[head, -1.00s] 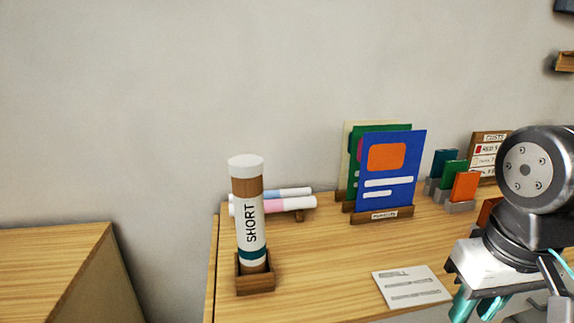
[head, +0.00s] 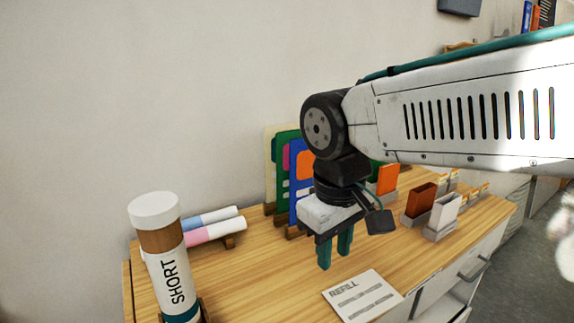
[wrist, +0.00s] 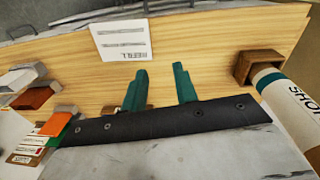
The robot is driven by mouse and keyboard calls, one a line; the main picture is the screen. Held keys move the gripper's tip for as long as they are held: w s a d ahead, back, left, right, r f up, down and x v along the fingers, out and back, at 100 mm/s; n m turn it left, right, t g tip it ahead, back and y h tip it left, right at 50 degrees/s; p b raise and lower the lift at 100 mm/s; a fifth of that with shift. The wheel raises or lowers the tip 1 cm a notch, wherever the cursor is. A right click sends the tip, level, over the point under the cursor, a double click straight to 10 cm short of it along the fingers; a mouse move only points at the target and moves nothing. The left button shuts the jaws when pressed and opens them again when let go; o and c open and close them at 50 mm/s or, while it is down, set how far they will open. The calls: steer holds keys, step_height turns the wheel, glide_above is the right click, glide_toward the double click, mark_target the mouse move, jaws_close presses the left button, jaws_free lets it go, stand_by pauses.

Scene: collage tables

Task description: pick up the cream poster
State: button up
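The cream poster (head: 269,146) stands at the back of a wooden rack by the wall in the head view. Only its left edge and top strip show. A green poster (head: 284,141) and a blue poster (head: 297,205) stand in front of it, and my arm hides part of the group. My gripper (head: 335,260) points down over the table, in front of and to the right of the posters. In the wrist view its two teal fingers (wrist: 160,72) are apart with nothing between them. I cannot make out the cream poster in the wrist view.
A SHORT tube (head: 165,258) stands upright at the front left, with rolled tubes (head: 210,228) behind it. A REFILL card (head: 361,297) lies flat near the front edge. Small coloured holders (head: 420,200) stand to the right. The table's middle is clear.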

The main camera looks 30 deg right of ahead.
steer(key=w+d+f+n+h, duration=0.2)
steer(key=w+n+h, duration=0.25)
steer(key=w, duration=0.85)
steer(key=w+d+f+n+g+h, duration=0.1)
steer(key=w+n+h, duration=0.35)
steer(key=w, duration=0.95)
steer(key=w+d+f+n+h, duration=0.25)
steer(key=w+n, duration=0.35)
steer(key=w, duration=0.7)
steer(key=w+d+n, duration=0.1)
steer(key=d+n, duration=0.1)
steer(key=d, duration=0.5)
steer(key=shift+w+r+h, duration=0.35)
steer(key=shift+r+h, duration=0.05)
steer(key=shift+h, duration=0.05)
steer(key=shift+d, duration=0.1)
jaws_close()
